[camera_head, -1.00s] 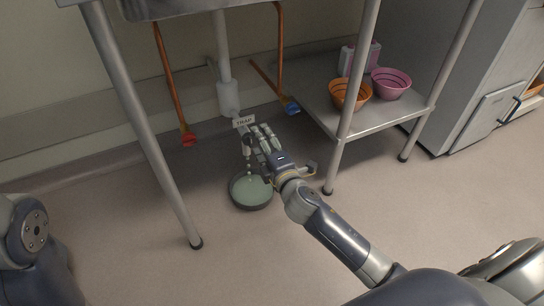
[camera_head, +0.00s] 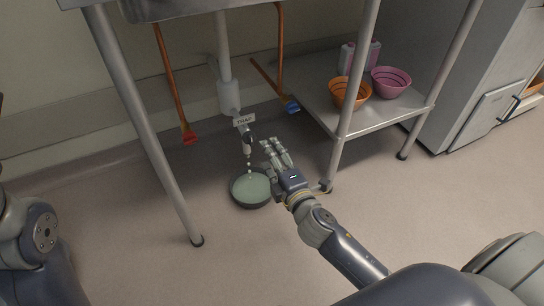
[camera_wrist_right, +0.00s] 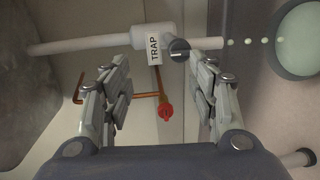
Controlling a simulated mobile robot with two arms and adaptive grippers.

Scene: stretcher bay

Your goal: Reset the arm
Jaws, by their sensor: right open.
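My right gripper (camera_head: 272,152) is open and empty under the sink, just right of the trap (camera_head: 231,98) and apart from it. In the right wrist view the gripper's two fingers (camera_wrist_right: 160,78) are spread wide, with the white trap (camera_wrist_right: 154,38) and its label beyond and between them. Drops fall from the trap's lower end into a dark round basin (camera_head: 235,200) of pale green water on the floor. My left arm's links show at the left edge, but its gripper is out of view.
The sink's metal legs (camera_head: 143,120) stand left and right of the basin. A red-handled valve (camera_head: 189,138) and a blue-handled valve (camera_head: 291,106) sit on copper pipes. A low shelf (camera_head: 385,122) holds an orange bowl (camera_head: 350,94) and a pink bowl (camera_head: 391,82). The front floor is clear.

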